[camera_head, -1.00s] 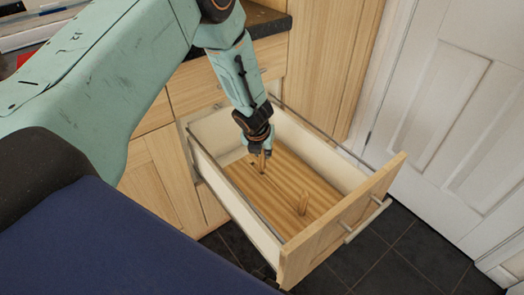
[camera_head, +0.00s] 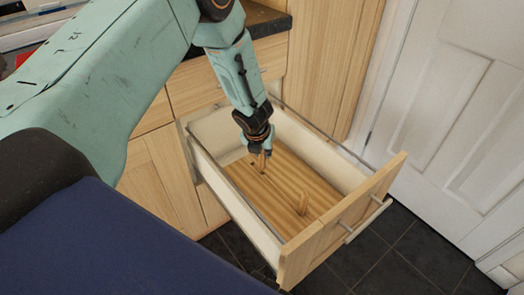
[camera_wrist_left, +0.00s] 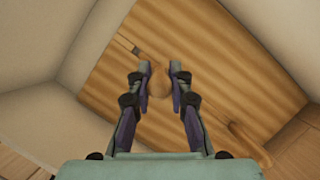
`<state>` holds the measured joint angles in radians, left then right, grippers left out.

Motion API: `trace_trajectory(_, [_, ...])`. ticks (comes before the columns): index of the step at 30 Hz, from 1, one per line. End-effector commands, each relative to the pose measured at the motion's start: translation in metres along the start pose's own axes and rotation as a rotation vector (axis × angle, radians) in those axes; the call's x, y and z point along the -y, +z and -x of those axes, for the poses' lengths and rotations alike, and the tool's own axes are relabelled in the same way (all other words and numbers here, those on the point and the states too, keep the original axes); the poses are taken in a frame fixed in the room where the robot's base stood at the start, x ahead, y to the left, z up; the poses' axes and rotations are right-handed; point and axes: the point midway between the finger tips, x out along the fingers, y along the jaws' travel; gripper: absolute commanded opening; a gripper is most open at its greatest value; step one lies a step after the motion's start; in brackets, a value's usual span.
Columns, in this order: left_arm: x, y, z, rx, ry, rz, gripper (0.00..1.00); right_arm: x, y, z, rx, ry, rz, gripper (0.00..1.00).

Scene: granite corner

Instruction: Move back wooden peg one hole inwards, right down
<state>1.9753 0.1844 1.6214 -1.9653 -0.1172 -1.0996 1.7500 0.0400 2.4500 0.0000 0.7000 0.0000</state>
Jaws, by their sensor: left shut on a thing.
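The wooden peg board (camera_head: 270,190) lies in the bottom of the open drawer. My left gripper (camera_head: 262,152) reaches down into the drawer and is shut on the back wooden peg (camera_head: 263,162). The wrist view shows that peg (camera_wrist_left: 159,83) between the two fingers (camera_wrist_left: 160,70). I cannot tell whether its lower end is in a hole. A second wooden peg (camera_head: 303,203) stands near the drawer front; it also shows at the lower right of the wrist view (camera_wrist_left: 245,138). A dark hole (camera_wrist_left: 135,50) shows near the held peg. My right gripper is not in view.
The drawer's side wall (camera_head: 240,208) and front panel (camera_head: 340,220) with its bar handle (camera_head: 368,220) surround the board. A white door (camera_head: 455,110) stands to the right. A dark worktop (camera_head: 268,18) is above the cabinet. Dark floor tiles (camera_head: 395,262) are clear.

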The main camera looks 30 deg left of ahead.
Motion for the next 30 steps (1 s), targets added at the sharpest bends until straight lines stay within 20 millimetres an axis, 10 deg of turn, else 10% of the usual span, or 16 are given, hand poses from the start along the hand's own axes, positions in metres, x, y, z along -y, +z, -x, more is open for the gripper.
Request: trace_trajectory(30, [0.0, -0.004, -0.009, 0.0, 0.0, 0.0, 0.0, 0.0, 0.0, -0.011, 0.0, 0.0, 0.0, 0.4])
